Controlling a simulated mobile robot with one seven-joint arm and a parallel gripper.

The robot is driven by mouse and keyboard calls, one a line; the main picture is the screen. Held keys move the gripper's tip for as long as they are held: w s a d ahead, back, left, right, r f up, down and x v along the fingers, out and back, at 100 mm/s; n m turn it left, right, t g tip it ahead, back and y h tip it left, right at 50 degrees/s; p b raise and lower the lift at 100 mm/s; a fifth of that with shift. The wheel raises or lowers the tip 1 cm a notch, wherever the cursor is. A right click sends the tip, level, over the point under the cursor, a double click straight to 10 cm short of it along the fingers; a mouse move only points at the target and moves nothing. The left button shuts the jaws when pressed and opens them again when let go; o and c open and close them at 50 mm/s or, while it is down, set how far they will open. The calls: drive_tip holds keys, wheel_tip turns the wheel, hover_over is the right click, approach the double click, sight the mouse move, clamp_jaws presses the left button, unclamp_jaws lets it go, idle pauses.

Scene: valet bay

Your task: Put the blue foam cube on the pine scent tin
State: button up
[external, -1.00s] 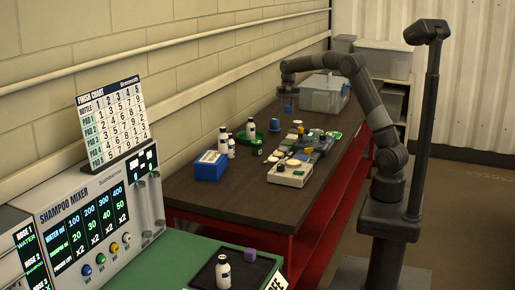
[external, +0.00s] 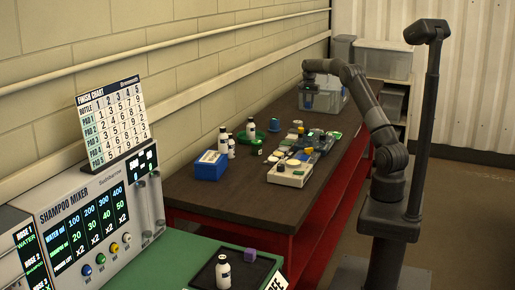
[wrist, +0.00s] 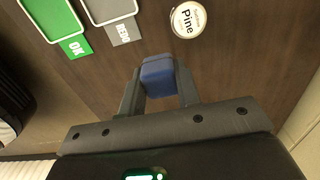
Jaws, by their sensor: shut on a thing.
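My gripper (wrist: 160,88) is shut on the blue foam cube (wrist: 158,72), which sits between the two fingertips in the wrist view. In the external view my gripper (external: 309,94) is over the far part of the dark bench, in front of a translucent bin. The pine scent tin (wrist: 188,19) is a round white-topped tin labelled Pine, at the top of the wrist view. The cube is apart from the tin, below and left of it in that picture. I cannot single out the tin in the external view.
A green OK tray (wrist: 52,17) and a grey REDO tray (wrist: 108,9) lie left of the tin in the wrist view. The translucent bin (external: 331,94) stands at the bench's far end. Bottles and a blue box (external: 210,167) stand nearer. Bare bench surrounds the tin's right side.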

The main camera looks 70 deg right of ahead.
hover_over(298, 121)
drive_tip(key=f, duration=0.3)
drive_tip(key=shift+a+f, duration=0.25)
drive_tip(key=shift+a, duration=0.1)
drive_tip(key=shift+f, duration=1.9)
drive_tip(key=shift+f, duration=0.15)
drive_tip(key=o, duration=0.9)
drive_tip(key=shift+o, duration=0.2)
